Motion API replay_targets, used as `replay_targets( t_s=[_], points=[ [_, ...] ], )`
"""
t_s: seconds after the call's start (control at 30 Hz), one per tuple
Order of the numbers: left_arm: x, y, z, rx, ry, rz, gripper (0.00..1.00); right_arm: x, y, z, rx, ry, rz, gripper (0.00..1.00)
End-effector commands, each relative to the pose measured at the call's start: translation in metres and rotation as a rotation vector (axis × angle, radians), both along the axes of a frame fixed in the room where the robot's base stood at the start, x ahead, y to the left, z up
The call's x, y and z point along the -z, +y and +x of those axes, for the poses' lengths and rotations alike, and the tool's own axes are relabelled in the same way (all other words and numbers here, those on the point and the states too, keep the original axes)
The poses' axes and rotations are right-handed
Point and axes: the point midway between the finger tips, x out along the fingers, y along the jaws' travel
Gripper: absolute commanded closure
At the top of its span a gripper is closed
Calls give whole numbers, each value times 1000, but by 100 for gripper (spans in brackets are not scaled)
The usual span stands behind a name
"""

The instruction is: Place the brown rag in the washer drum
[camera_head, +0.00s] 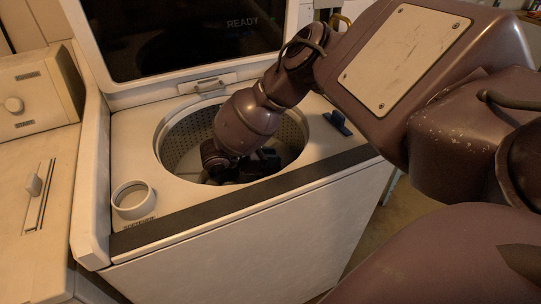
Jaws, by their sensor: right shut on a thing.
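The washer drum (182,150) is an open round metal tub with a perforated wall, set in the top of a white washer. My right arm reaches down into it from the upper right. My right gripper (240,168) is dark and sits inside the drum, below the rim. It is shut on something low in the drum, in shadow. The brown rag cannot be made out clearly there; the gripper and the dark hide it. My left gripper is not in view.
The washer lid (185,35) stands open behind the drum, with a dark panel reading READY. A white round cup (133,199) is at the washer's front left corner. Another appliance (30,190) stands at left.

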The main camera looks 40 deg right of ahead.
Motion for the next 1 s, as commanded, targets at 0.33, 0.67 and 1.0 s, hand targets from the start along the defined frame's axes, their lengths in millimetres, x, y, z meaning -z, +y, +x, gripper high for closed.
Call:
replay_targets(
  t_s=[0.33,0.67,1.0],
  points=[
    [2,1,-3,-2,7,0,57,3,0,0,0,0,-1,55],
    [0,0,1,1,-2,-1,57,2,0,0,0,0,0,49],
    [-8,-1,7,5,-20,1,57,-21,25,7,-2,-1,2,49]
  ],
)
